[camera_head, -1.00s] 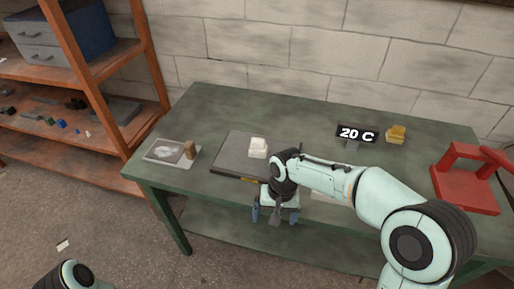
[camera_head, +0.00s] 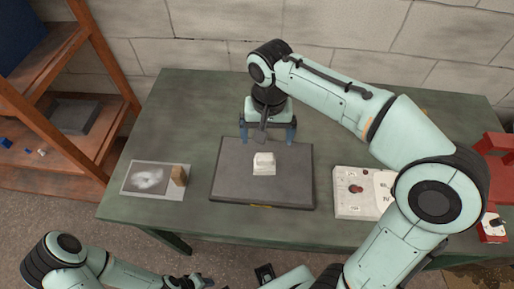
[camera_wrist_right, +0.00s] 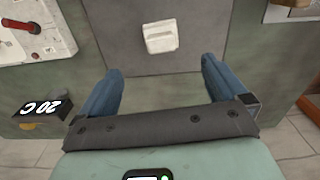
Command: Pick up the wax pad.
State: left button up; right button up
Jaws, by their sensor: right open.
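A small white block (camera_head: 264,163), which looks like the wax pad, sits near the middle of a dark flat board (camera_head: 230,185) on the green table. It has a raised, narrower top. My right gripper (camera_head: 267,138) is open and empty at the board's far edge, behind the block in the head view. In the right wrist view, the block (camera_wrist_right: 160,37) lies beyond the open fingertips (camera_wrist_right: 160,68), roughly centred between them and apart from them. My left arm is low at the left of the head view; its gripper's jaws are unclear at the bottom edge.
A white control panel (camera_head: 350,205) is at right, then a red stand (camera_head: 495,150). The 20 C sign (camera_wrist_right: 40,106) and a yellow block (camera_wrist_right: 42,125) show in the wrist view.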

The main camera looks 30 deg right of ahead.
aim_at(265, 156)
jog(key=f, duration=0.4)
jog(key=f+b, duration=0.1)
jog(key=f, duration=0.2)
jog(key=shift+s+f, duration=0.1)
jog(key=shift+s, duration=0.25)
jog(key=f, duration=0.3)
jog(key=w+f, duration=0.1)
jog(key=f, duration=0.1)
jog(key=shift+f, duration=0.35)
pick_arm(q)
jog(key=shift+s+f, duration=0.75)
jog(key=shift+f, duration=0.2)
pick_arm(e)
jog(key=c, duration=1.2)
